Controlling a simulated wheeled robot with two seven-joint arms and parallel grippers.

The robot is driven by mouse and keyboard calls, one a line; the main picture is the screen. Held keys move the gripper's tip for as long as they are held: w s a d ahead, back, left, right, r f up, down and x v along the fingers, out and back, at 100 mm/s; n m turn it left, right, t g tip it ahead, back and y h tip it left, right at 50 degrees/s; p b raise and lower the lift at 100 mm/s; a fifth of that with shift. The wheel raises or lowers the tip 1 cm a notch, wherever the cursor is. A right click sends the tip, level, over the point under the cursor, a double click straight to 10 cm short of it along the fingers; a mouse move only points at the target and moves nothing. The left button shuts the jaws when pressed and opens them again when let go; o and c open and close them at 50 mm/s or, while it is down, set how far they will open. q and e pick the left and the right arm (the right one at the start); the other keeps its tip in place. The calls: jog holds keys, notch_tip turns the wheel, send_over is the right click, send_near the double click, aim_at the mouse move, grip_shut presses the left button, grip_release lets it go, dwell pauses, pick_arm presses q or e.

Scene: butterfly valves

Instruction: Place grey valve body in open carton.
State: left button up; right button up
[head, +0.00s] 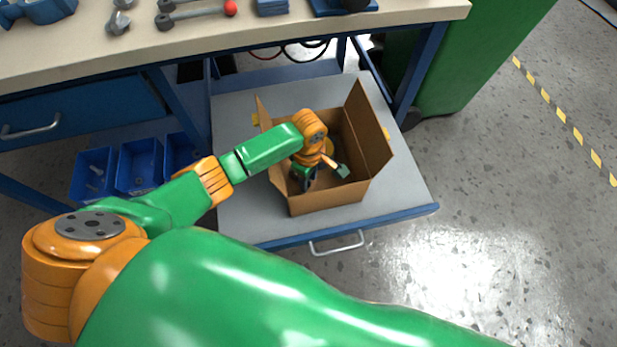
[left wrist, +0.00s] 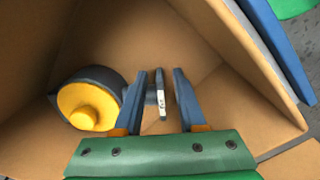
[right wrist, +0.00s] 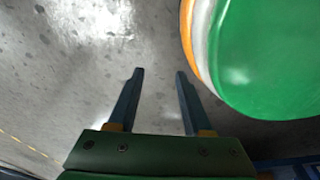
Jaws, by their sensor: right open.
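The open carton (head: 330,197) stands on the grey pulled-out drawer, its flaps up. My left gripper (head: 307,184) is inside it, pointing down. In the left wrist view, my left gripper (left wrist: 158,90) is open, its blue fingers on either side of a narrow grey piece with a white label (left wrist: 160,95), apparently the grey valve body seen edge-on. Gaps show beside it. My right gripper (right wrist: 159,75) is open and empty above the floor.
The drawer (head: 240,215) has a blue front edge and a handle (head: 336,243). The workbench (head: 250,40) above holds tools. Blue bins (head: 138,165) stand left of the drawer. A green cabinet (head: 465,70) is at the back right. Floor to the right is clear.

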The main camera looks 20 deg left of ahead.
pick_arm(q)
notch_tip(320, 180, up, 7)
jog(key=p, duration=0.3)
jog(key=shift+f+p, duration=0.15)
jog(key=shift+p, duration=0.15)
notch_tip(320, 180, up, 5)
jog(key=shift+r+p, duration=0.2)
jog(key=shift+p, duration=0.65)
pick_arm(e)
jog(key=s+a+r, duration=0.2)
jog(key=a+r, duration=0.1)
jog(key=r, duration=0.2)
jog(key=shift+s+g+y, duration=0.3)
jog(key=shift+s+g, duration=0.1)
jog(key=shift+w+d+r, duration=0.1)
jog(key=shift+d, duration=0.05)
